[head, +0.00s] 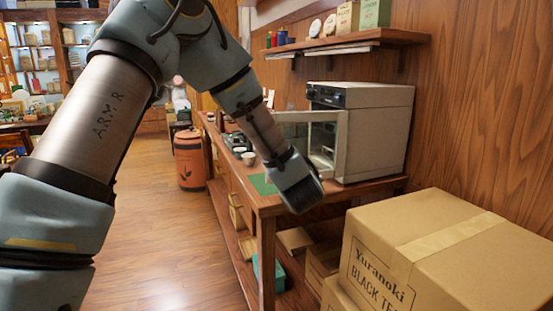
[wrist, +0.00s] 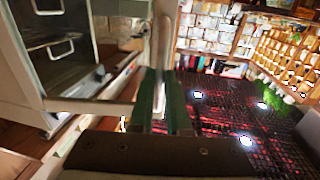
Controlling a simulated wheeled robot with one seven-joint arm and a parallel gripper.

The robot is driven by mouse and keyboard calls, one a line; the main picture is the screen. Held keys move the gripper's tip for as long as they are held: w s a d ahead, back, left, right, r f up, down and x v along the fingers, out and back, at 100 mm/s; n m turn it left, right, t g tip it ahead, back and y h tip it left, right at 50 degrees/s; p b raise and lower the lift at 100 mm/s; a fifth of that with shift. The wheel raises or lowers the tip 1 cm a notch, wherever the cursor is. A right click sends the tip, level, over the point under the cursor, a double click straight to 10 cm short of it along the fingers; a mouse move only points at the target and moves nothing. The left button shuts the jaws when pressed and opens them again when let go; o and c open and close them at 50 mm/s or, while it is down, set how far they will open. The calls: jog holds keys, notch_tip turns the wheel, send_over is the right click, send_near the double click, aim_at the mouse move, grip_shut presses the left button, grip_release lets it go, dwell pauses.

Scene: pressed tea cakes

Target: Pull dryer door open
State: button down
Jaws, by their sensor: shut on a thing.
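The dryer (head: 378,130) is a pale box with a dark control strip, standing on the wooden bench. Its pale-framed glass door (head: 341,146) stands ajar, swung out from the front, and part of the inside shows. In the wrist view the dryer (wrist: 12,75) is at the left, with racks and handles behind the door frame (wrist: 92,106). My gripper (wrist: 160,105) has green fingers shut on an upright pale part of the door; I cannot tell handle from edge. In the head view my gripper (head: 300,192) is in front of the door, its fingertips hidden by my wrist.
Small cups and a green mat (head: 263,184) lie on the bench (head: 345,194) left of the dryer. A large carton (head: 470,245) stands close at the right front. An orange canister (head: 189,160) stands on the floor behind. The floor at left is clear.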

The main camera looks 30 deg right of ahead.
jog(key=shift+s+d+r, duration=0.1)
jog(key=shift+s+d, duration=0.1)
jog(key=shift+s, duration=1)
jog(key=shift+s+d, duration=0.1)
jog(key=c, duration=1.2)
grip_release()
jog(key=shift+d, duration=0.1)
jog(key=shift+o, duration=0.2)
jog(key=shift+a, duration=0.2)
jog(key=b+v, duration=0.3)
jog(key=v, duration=0.7)
jog(key=shift+s+a, duration=0.15)
jog(key=shift+s, duration=0.1)
